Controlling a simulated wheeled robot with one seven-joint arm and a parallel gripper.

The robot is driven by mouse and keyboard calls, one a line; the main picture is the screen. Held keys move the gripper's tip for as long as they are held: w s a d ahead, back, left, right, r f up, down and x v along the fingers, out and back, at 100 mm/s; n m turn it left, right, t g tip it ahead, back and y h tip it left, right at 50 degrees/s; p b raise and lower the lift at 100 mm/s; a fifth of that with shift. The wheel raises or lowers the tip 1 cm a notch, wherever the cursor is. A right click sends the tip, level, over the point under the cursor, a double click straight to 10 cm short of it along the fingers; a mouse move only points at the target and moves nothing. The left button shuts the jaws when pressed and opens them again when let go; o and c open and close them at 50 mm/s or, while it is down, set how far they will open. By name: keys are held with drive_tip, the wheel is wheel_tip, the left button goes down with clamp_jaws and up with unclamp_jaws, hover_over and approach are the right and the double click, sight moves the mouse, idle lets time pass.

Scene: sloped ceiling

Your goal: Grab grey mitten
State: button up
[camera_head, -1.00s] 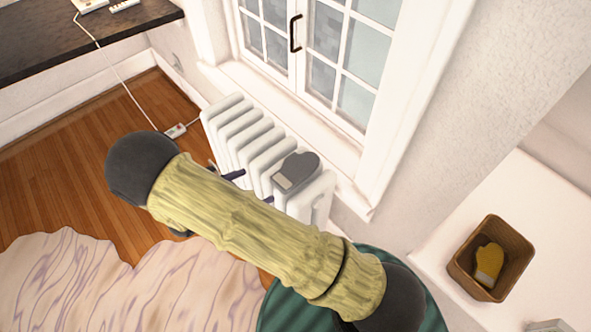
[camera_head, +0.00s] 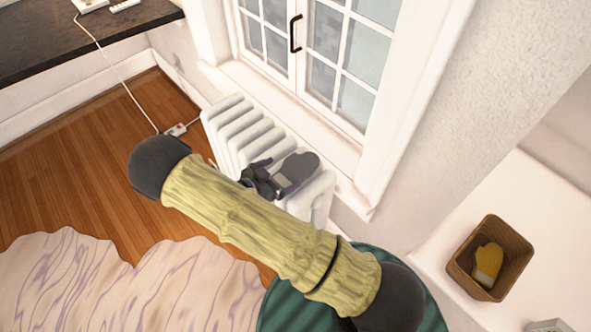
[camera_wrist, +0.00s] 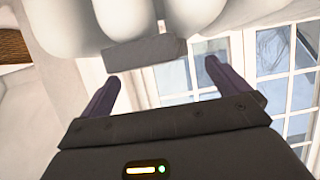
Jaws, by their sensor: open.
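The grey mitten (camera_head: 301,167) lies on top of the white radiator (camera_head: 232,122) below the window. It also shows in the wrist view as a grey block (camera_wrist: 145,53) at the upper middle, against the pale radiator columns. My gripper (camera_head: 279,175) is at the mitten's near, lighter cuff end, over the radiator. In the wrist view my gripper (camera_wrist: 161,72) has its two dark fingers spread apart, with the mitten just beyond and between their tips. I cannot tell whether a finger touches it. My forearm hides part of the radiator.
A yellow mitten (camera_head: 487,264) sits in a brown basket (camera_head: 513,245) on the white surface at right. The window (camera_head: 335,50) and its sill are close behind the radiator. A dark counter (camera_head: 60,45) is at upper left; a cable runs down to the wooden floor.

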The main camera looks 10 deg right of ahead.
sight(294, 168)
drive_tip(key=x, duration=0.5)
drive_tip(key=shift+d+r+p, duration=0.15)
drive_tip(key=shift+d+p, duration=0.1)
drive_tip(key=shift+p, duration=0.05)
drive_tip(key=shift+c, duration=0.4)
drive_tip(key=c, duration=0.7)
